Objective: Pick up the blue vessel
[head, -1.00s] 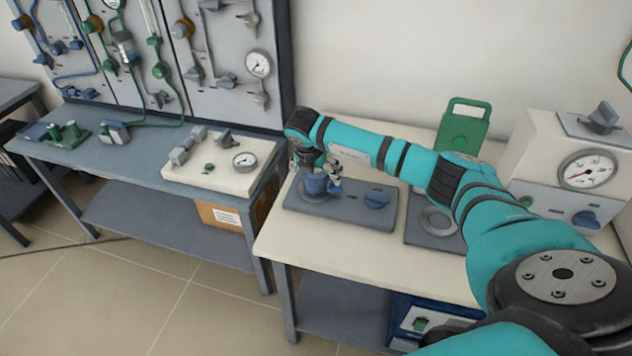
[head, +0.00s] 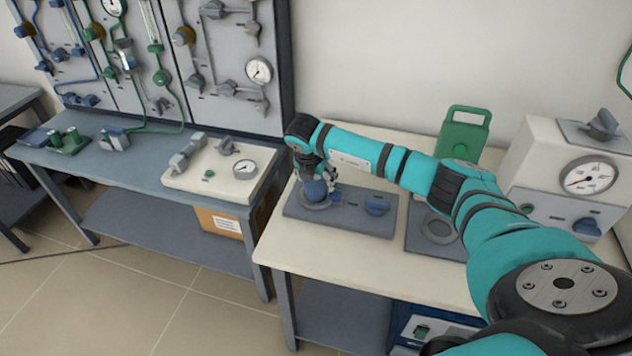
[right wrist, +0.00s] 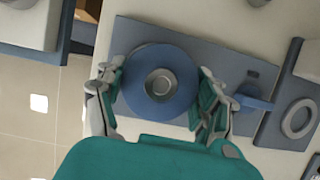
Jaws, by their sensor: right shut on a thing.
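The blue vessel (head: 316,190) is round and stands at the left end of a grey plate (head: 352,222), over a pale ring. In the right wrist view the vessel (right wrist: 133,84) is seen from above, with a blue rim around a grey metal centre. My right gripper (head: 319,178) reaches down over it, shut on it with one finger at each side. The gripper partly hides the vessel in the head view. My left gripper is not in view.
A blue knob (head: 377,205) sits on the same plate, right of the vessel. A second plate with a ring (head: 440,229) lies further right. A green handled object (head: 464,135) and a gauge box (head: 560,170) stand behind. The white table's front (head: 300,255) is clear.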

